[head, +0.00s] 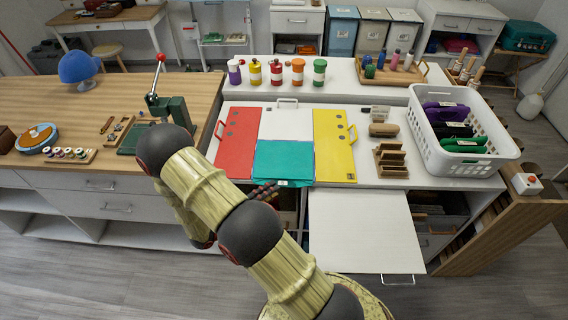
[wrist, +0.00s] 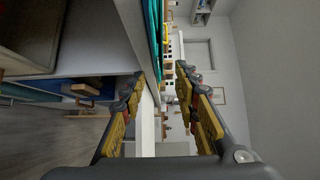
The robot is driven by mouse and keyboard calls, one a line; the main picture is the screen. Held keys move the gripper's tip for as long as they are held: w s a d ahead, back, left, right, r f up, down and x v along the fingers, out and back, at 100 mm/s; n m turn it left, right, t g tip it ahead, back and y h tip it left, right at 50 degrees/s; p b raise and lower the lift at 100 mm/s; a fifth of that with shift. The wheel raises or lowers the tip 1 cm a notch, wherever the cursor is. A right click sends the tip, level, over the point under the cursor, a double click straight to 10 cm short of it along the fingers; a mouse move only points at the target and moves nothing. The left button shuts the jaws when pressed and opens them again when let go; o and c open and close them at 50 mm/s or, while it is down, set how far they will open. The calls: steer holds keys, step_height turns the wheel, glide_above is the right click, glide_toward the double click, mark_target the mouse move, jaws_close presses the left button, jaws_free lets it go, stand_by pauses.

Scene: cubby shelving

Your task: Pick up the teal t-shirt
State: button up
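The teal t-shirt (head: 284,160) lies folded flat on the white worktop, between a red panel and a yellow panel. Its front edge is at the counter's front edge, with a small pale tag there. In the wrist view, the teal cloth (wrist: 154,25) shows edge-on at the top, beyond the fingertips. My gripper (head: 266,190) is at the shirt's front edge in the head view, partly hidden by my arm. The wrist view shows my gripper (wrist: 160,80) open, its two yellow-and-black fingers apart. No cloth is clearly seen between them.
The red panel (head: 237,142) and yellow panel (head: 334,146) flank the shirt. A white pull-out board (head: 362,232) juts out below the counter. A white basket (head: 458,130) with folded dark, purple and green items stands right. Several bottles (head: 277,72) stand behind.

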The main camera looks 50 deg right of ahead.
mark_target(281, 184)
steer(key=d, duration=0.1)
steer(key=d+b, duration=0.1)
steer(key=d, duration=0.3)
steer(key=shift+s, duration=0.35)
steer(key=c, duration=0.8)
jaws_close()
